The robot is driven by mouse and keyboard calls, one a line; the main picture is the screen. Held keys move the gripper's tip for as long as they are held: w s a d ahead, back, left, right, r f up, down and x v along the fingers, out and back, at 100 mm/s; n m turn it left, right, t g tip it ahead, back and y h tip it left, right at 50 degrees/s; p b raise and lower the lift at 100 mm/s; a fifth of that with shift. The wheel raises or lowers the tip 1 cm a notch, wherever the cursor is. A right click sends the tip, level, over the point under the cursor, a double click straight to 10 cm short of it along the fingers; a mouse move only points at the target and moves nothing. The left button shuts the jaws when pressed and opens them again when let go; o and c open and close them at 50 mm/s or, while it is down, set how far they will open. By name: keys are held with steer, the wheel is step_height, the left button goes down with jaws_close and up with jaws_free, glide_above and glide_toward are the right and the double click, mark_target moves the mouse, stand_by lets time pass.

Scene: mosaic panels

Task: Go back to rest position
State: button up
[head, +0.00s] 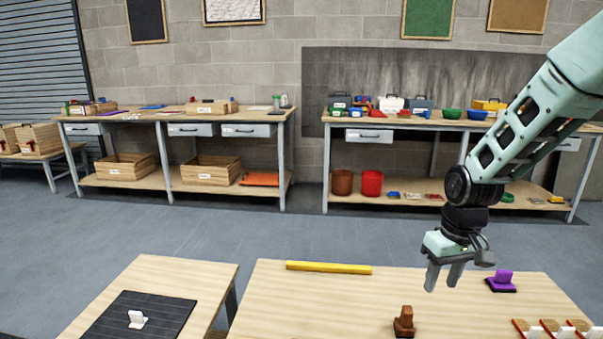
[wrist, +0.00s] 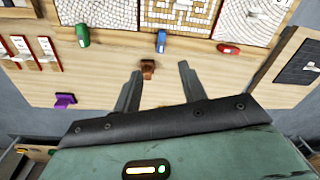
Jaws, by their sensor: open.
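My gripper (head: 444,278) hangs from my arm above the right-hand near table (head: 300,300), with its fingers apart and nothing between them. In the wrist view my gripper (wrist: 158,78) also shows open and empty. A brown block-like piece (head: 404,322) stands on the table below and in front of the fingers; it also shows beyond the fingertips in the wrist view (wrist: 148,68).
A purple piece (head: 502,281) and a yellow bar (head: 329,268) lie on the table. Red-and-white items (head: 548,328) are at its right. Mosaic panels (wrist: 186,14) and green, blue and red pieces show in the wrist view. A dark panel (head: 115,312) lies on the left table.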

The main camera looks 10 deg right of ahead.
steer(key=s+a+r+n+p, duration=0.1)
steer(key=s+a+r, duration=0.2)
steer(key=a, duration=0.2)
steer(key=s+a+r+n+p, duration=0.1)
steer(key=s+a+r, duration=0.25)
steer(key=a, duration=0.25)
steer(key=s+a+r+n+p, duration=0.2)
steer(key=s+a+r, duration=0.1)
steer(key=s, duration=0.5)
steer(key=s+a+r+n+p, duration=0.1)
steer(key=s+a+r, duration=0.3)
steer(key=s, duration=0.5)
steer(key=a+n, duration=0.1)
steer(key=a, duration=0.1)
steer(key=shift+a+p, duration=0.3)
steer(key=shift+p, duration=0.05)
